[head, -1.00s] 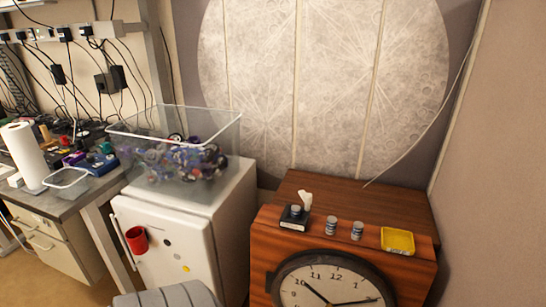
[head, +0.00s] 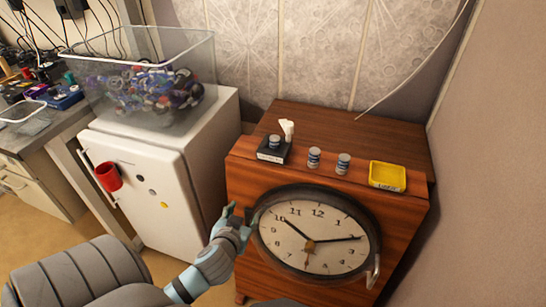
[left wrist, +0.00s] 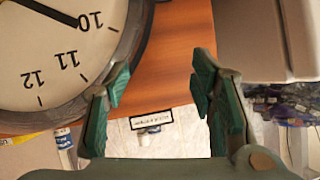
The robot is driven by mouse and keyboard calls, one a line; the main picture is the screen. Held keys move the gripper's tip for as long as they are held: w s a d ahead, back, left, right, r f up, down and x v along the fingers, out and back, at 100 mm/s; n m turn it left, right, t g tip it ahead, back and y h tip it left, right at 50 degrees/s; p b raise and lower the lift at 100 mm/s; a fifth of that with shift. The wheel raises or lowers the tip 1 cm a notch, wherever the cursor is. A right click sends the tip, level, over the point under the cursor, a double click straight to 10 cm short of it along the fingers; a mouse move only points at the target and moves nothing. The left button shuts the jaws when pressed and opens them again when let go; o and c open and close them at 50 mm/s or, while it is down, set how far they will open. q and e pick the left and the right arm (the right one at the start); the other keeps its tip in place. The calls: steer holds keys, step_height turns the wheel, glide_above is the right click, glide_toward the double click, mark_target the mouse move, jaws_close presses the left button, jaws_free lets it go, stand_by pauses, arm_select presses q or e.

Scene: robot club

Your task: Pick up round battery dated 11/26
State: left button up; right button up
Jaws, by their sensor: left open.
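Three small round batteries with grey-blue sides stand on top of the wooden cabinet. One battery (head: 274,142) is on a black labelled stand (head: 271,155). A middle battery (head: 314,157) and a right battery (head: 343,163) stand on the bare wood near the front edge. Their dates are too small to read. My left gripper (head: 240,214) is open and empty, low in front of the cabinet, left of the clock and below the batteries. In the left wrist view the open fingers (left wrist: 160,82) frame wood and the stand's label (left wrist: 152,118), upside down. My right gripper is not in view.
The cabinet (head: 240,185) carries a round clock (head: 313,240) on its front. A yellow tray (head: 388,176) lies right of the batteries. A white fridge (head: 145,180) with a red cup (head: 108,177) and a full clear bin (head: 150,90) stands left.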

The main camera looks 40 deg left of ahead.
mark_target(273, 141)
arm_select(q)
steer(key=w+r+t, duration=0.6)
steer(key=w+r, duration=0.1)
steer(key=r, duration=0.6)
steer(key=x, duration=0.9)
steer(key=f+x, duration=0.1)
steer(key=x, duration=0.3)
steer(key=shift+w, duration=0.3)
steer(key=shift+s, duration=0.1)
jaws_close()
